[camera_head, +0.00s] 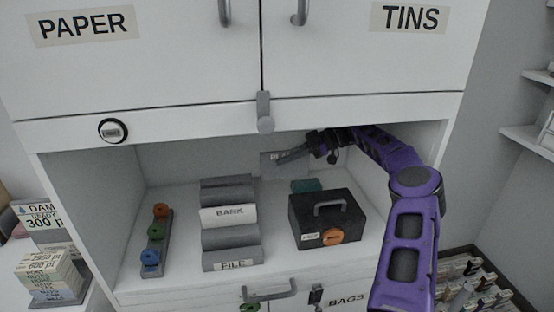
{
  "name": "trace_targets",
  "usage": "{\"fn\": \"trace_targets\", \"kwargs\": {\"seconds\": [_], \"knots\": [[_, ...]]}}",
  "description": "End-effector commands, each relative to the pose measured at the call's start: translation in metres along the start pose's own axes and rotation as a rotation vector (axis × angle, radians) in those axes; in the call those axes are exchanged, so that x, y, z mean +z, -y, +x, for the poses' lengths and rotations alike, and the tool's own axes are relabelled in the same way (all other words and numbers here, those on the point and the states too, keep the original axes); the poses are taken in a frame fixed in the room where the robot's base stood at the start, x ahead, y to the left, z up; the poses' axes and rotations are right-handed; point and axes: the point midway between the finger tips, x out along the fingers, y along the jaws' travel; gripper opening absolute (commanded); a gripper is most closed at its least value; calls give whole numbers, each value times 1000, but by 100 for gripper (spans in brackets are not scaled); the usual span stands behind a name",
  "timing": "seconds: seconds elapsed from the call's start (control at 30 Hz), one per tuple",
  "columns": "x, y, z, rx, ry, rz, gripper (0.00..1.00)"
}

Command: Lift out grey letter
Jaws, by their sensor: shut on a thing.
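A small, flat grey piece, which looks like the grey letter (273,166), shows at the back of the open compartment. My gripper (302,153) reaches in from the right and is shut on it, holding it clear above the shelf floor, right of the letter rack. Its fingers are dark and small here, so the exact grip is hard to see. The grey letter rack (234,241) stands at the middle left, with a white BANK letter (229,216) in it and a FILE label on its front.
A black box (327,219) with a handle and an orange disc stands right of the rack, with a green thing (306,185) behind it. The cabinet edge (230,125) hangs above the opening.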

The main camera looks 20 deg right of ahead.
Motion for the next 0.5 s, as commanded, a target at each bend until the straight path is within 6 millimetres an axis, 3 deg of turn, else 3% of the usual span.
{"fn": "trace_targets", "kwargs": {"seconds": [0.5], "knots": [[-3, 0, -3, 0, 0, -1, 0]]}}
